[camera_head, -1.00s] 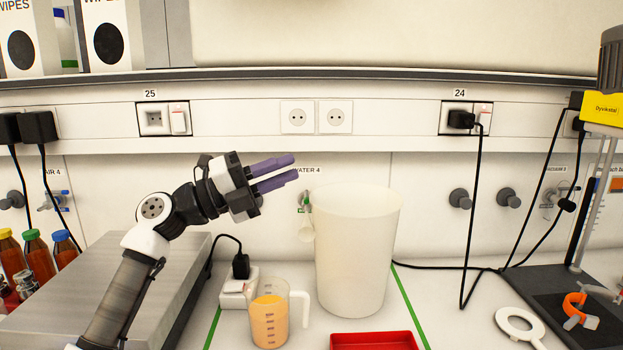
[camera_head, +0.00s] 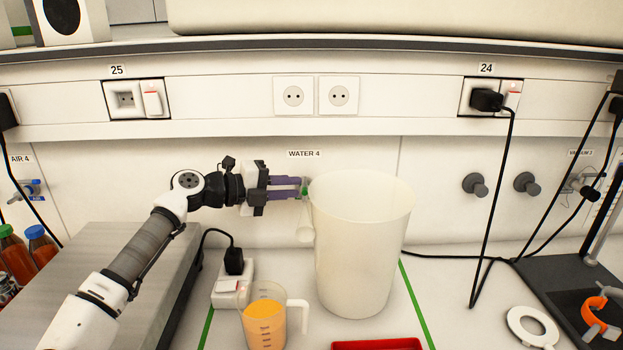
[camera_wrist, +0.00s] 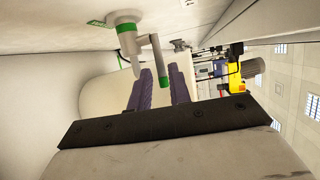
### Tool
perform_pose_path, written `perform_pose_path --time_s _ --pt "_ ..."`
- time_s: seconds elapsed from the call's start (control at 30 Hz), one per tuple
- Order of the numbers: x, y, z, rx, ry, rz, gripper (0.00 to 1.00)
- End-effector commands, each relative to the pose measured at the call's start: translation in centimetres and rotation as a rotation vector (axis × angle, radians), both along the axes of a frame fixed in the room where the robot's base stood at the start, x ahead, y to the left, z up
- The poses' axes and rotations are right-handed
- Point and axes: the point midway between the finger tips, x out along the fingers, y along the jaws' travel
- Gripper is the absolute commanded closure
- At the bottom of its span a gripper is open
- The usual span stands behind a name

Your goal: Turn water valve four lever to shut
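The water valve (camera_head: 304,190) under the "WATER 4" label (camera_head: 304,154) is on the back wall, just left of a large pale beaker (camera_head: 362,245). In the wrist view the valve (camera_wrist: 127,38) has a green ring and a grey lever (camera_wrist: 156,55) ending in a green tip (camera_wrist: 164,83). My gripper (camera_head: 301,187) reaches in from the left, with its purple fingertips at the valve. In the wrist view my gripper (camera_wrist: 157,75) has its fingers apart, with the lever's green tip showing between their ends. I cannot tell whether either finger touches it.
The beaker stands very close to the fingertips on the right. A jug of orange juice (camera_head: 264,318) and a white socket block (camera_head: 232,285) stand below. A grey metal box (camera_head: 160,300) lies under my arm. A red tray (camera_head: 378,344) is at the front.

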Motion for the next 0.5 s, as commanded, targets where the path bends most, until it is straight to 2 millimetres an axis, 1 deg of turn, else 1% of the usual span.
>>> perform_pose_path --time_s 0.03,0.2,0.3,0.5 --pt "0.4 -1.1 0.2 0.0 0.001 -0.005 0.81" --pt "1.5 -3.6 -0.4 -0.002 0.001 -0.002 0.81" --pt "1.9 -4.6 -0.7 -0.002 -0.001 -0.001 0.81" --pt "2.2 -5.3 -1.0 -0.001 -0.001 0.0 0.81"
